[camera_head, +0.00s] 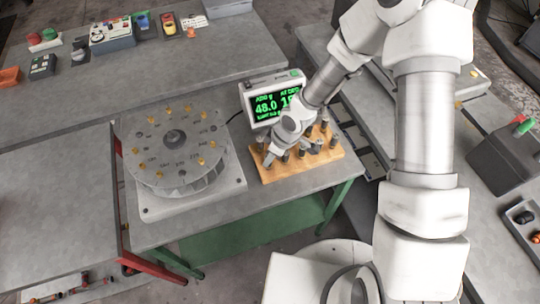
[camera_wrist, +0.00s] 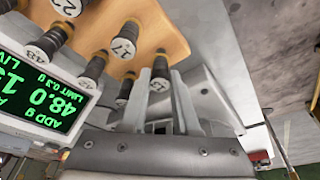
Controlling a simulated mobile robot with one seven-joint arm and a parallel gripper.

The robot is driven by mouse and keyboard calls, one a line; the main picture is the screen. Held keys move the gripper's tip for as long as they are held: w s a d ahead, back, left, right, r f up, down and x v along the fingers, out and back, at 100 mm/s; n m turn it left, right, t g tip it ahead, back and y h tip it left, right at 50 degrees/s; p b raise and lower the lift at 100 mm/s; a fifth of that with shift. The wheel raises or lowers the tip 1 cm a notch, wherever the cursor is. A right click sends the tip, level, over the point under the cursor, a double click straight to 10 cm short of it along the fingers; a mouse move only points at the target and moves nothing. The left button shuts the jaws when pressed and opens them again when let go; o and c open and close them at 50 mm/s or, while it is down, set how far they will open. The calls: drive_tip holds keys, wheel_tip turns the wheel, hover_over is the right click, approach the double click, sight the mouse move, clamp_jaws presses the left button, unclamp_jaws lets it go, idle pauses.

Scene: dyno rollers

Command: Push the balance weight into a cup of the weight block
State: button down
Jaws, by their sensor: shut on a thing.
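The weight block (camera_head: 266,178), a pale wooden block with several dark weights on it, stands on the grey bench right of the rotor. It also shows in the wrist view (camera_wrist: 152,30). My gripper (camera_head: 268,160) reaches down at the block's left end. In the wrist view my gripper (camera_wrist: 160,80) is shut on a dark balance weight (camera_wrist: 160,68) with a pale numbered end. The weight is close to the block's edge; its far end is hidden, so I cannot tell whether it sits in a cup. Other weights (camera_wrist: 124,48) stand nearby.
A grey rotor (camera_head: 176,136) with gold pegs sits on a pale base at the left. A display (camera_head: 275,101) reading 48.0 in green stands just behind the block. Bare bench lies between rotor and block.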

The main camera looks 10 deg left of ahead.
drive_tip(key=shift+f+b, duration=0.3)
drive_tip(key=shift+f, duration=0.05)
drive_tip(key=c, duration=0.6)
unclamp_jaws()
drive_tip(key=shift+r, duration=0.1)
drive_tip(key=p+v, duration=0.4)
drive_tip(key=v, duration=1.3)
drive_tip(key=shift+r, duration=0.2)
drive_tip(key=shift+d, duration=0.1)
